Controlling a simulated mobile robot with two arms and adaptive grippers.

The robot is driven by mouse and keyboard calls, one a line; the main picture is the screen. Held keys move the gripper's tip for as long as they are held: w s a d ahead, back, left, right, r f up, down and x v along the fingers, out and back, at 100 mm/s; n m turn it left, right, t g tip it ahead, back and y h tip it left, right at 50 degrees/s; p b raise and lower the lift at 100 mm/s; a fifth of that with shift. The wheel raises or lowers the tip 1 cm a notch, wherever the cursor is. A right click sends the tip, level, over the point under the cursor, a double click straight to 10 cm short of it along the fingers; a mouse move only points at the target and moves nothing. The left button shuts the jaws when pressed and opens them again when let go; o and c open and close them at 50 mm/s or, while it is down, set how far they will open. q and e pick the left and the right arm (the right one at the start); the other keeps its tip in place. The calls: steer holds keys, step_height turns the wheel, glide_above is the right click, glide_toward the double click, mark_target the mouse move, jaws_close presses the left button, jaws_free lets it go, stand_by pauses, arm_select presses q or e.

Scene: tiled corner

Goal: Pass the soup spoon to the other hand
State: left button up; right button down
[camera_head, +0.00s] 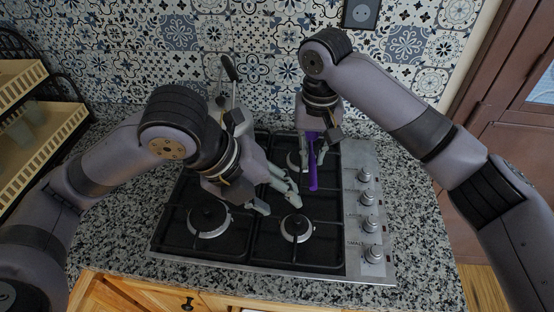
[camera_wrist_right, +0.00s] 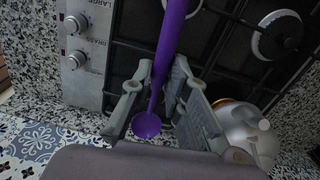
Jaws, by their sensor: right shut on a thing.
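The soup spoon (camera_head: 313,168) is purple. My right gripper (camera_head: 312,142) is shut on it over the back right of the stove, and the handle points toward the front. In the right wrist view, the spoon (camera_wrist_right: 168,45) runs between the fingers of my right gripper (camera_wrist_right: 158,82), with its round bowl near the palm. My left gripper (camera_head: 281,204) is open and empty over the middle of the stove, to the left and in front of the spoon's handle, apart from it.
The gas stove (camera_head: 348,245) has black grates and a column of knobs (camera_head: 370,225) on its right. A shiny metal vessel (camera_wrist_right: 252,135) stands near the stove in the right wrist view. A wire rack (camera_head: 40,115) stands at the far left. Speckled counter (camera_head: 420,240) is clear at right.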

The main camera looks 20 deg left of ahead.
mark_target(312, 181)
arm_select(q)
step_height(312, 181, up, 6)
steer(key=w+m+t, duration=0.1)
steer(key=w+t, duration=0.1)
steer(key=t, duration=0.1)
steer(key=x, duration=1.2)
steer(key=shift+a+f, duration=0.15)
steer(key=shift+a, duration=0.05)
jaws_close()
arm_select(e)
steer(key=c, duration=1.5)
jaws_free()
steer(key=shift+o, duration=0.2)
